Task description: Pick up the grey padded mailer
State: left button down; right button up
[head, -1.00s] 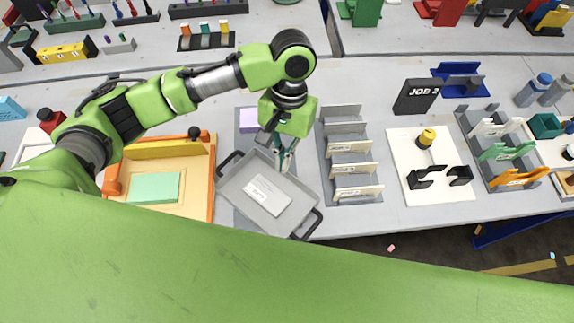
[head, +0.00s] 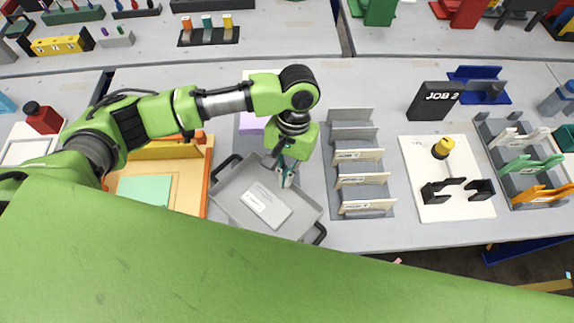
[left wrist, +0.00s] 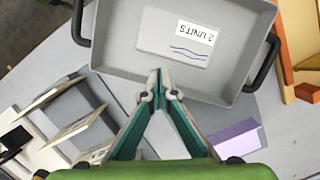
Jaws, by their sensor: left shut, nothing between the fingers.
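The grey padded mailer (head: 266,204) lies flat in a shallow grey tray (head: 228,200) with dark handles. In the left wrist view the mailer (left wrist: 155,38) has a white label reading "2 UNITS" with blue scribbled lines below it. My left gripper (head: 285,184) points down over the tray's far right part, beside the mailer, with its fingers shut and empty. In the left wrist view its fingertips (left wrist: 158,74) meet near the tray's wall, short of the mailer. Their height above the tray is hard to tell. My right gripper is not in view.
A rack of upright cards (head: 360,182) stands close right of the tray. An orange-rimmed tray (head: 209,165) is close left, and a lilac block (head: 252,124) lies behind. A white board (head: 415,155) with black holders is farther right. My green body hides the near edge.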

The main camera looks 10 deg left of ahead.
aim_at(275, 213)
pick_arm(q)
jog(key=shift+x, duration=2.2)
jog(key=shift+w, duration=0.15)
jog(key=s+p, duration=0.1)
jog(key=p, duration=0.1)
jog(key=s+p, duration=0.4)
jog(key=shift+a+r+p, duration=0.2)
jog(key=shift+a+p, duration=0.1)
jog(key=shift+a, duration=0.05)
jog(key=shift+s, duration=0.3)
jog(key=shift+f, duration=0.15)
jog(key=shift+w+f, duration=0.1)
jog(key=shift+w, duration=0.05)
